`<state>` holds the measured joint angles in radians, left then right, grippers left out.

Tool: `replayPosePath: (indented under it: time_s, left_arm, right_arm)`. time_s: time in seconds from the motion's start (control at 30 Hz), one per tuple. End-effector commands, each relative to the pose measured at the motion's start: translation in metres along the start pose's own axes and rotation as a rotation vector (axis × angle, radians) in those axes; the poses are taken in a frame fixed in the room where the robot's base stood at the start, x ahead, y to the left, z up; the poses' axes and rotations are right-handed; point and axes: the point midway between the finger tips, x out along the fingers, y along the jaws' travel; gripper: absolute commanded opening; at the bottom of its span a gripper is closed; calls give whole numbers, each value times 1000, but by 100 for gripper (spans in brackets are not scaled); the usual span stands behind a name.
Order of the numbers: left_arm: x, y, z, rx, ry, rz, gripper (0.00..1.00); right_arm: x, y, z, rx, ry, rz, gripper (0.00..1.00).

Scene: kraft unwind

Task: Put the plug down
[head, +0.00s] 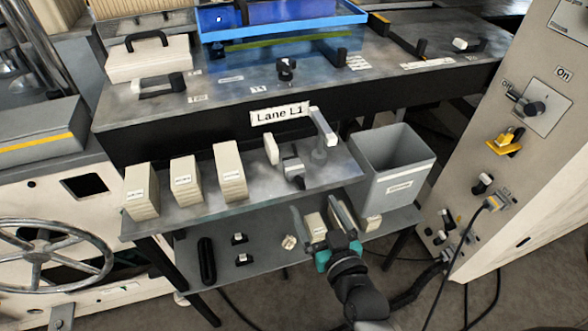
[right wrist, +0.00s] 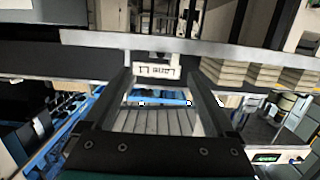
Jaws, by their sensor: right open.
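A plug-like grey end (head: 491,203) of a black cable sits at the right panel in the head view. I cannot tell for certain that it is the task's plug. A small cream piece (head: 289,242) lies on the lower shelf, left of my right gripper; it is too small to identify. My right gripper (head: 314,206) is open over the lower shelf, near the front edge of the upper shelf. Its two fingers also show apart in the right wrist view (right wrist: 160,72), with nothing seen clamped between them. My left gripper is not in view.
The upper shelf (head: 270,190) carries three cream stacks (head: 186,183) and a small fixture. A grey bin (head: 397,165) stands at its right. The lower shelf (head: 262,262) holds small black and cream items. The control panel (head: 490,130) bounds the right side.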

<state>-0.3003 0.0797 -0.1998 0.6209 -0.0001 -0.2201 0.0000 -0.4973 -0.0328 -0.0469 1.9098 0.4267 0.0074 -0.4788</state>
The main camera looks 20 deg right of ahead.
Motion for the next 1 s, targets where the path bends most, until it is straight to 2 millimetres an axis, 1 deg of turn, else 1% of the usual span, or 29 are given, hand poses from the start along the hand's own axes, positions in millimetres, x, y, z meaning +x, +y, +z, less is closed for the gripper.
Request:
replayPosePath:
  time_s: [0.03,0.1,0.4,0.53,0.77,0.87,1.0]
  left_arm:
    - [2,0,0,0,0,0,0]
    - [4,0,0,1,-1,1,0]
    - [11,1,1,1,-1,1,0]
    - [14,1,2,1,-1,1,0]
    - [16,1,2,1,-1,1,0]
    - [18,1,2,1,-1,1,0]
    - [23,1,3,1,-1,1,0]
  right_arm:
    - [9,0,-1,1,4,0,90]
    - [21,0,-1,2,4,0,90]
    - [68,-2,-1,2,2,-3,90]
    - [82,-1,0,1,1,-2,90]
    - [93,-2,0,0,0,-4,90]
    - [104,-2,-1,3,2,-4,90]
    - [123,-3,-2,3,3,-3,90]
